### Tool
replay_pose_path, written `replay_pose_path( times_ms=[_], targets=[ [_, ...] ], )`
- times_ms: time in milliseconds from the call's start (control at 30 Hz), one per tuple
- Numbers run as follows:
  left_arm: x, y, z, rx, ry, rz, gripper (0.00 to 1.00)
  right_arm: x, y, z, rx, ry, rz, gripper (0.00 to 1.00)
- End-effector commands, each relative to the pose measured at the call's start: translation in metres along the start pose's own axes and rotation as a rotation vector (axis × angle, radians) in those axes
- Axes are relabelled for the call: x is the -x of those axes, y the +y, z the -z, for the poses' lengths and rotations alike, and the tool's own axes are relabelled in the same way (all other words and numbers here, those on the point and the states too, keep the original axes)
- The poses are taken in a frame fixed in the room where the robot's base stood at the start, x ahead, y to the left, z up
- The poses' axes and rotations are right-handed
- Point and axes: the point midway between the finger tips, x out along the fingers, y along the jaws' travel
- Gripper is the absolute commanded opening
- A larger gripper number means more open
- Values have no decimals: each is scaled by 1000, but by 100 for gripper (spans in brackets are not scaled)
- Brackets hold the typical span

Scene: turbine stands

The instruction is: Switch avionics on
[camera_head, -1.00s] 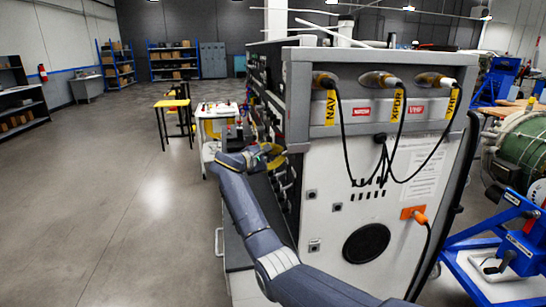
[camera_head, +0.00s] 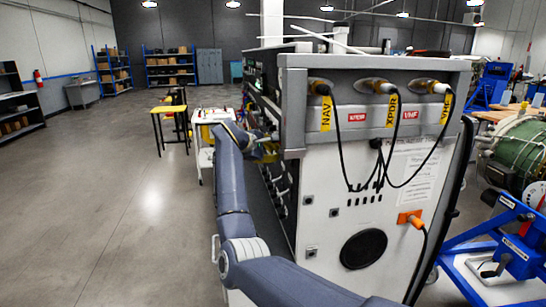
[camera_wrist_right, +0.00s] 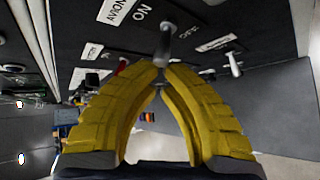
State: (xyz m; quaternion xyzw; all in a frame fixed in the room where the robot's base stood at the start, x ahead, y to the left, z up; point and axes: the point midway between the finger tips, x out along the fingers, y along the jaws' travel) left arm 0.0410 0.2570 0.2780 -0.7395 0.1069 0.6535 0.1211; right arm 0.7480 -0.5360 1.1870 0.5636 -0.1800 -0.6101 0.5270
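The avionics switch (camera_wrist_right: 165,45) is a small grey toggle lever on a dark panel in the right wrist view. The label "AVION…" (camera_wrist_right: 117,10) is cut off by the top edge, with "ON" (camera_wrist_right: 141,13) beside it. My right gripper (camera_wrist_right: 164,66) has yellow fingers whose tips come nearly together at the lever's end. Whether they pinch the lever or only touch it I cannot tell. In the head view my right gripper (camera_head: 266,148) is at the left side of the grey test cabinet (camera_head: 372,98), partly hidden by my arm. My left gripper is not in view.
A second toggle (camera_wrist_right: 235,64) is to the right of the fingers. The cabinet's end has NAV, XPDR and VHF connectors with hanging black cables (camera_head: 342,150). A white cart (camera_head: 205,118) and yellow table (camera_head: 168,109) stand behind. Open floor (camera_head: 110,190) is to the left.

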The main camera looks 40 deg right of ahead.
Motion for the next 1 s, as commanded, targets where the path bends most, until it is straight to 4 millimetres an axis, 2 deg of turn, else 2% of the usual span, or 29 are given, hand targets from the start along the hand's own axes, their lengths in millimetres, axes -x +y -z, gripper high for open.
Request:
replay_pose_path(
  times_ms=[300,1000],
  targets=[
    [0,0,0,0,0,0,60,4,7,-3,-1,0,-2,0],
    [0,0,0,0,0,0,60,5,9,-4,0,-1,-2,0]
  ],
)
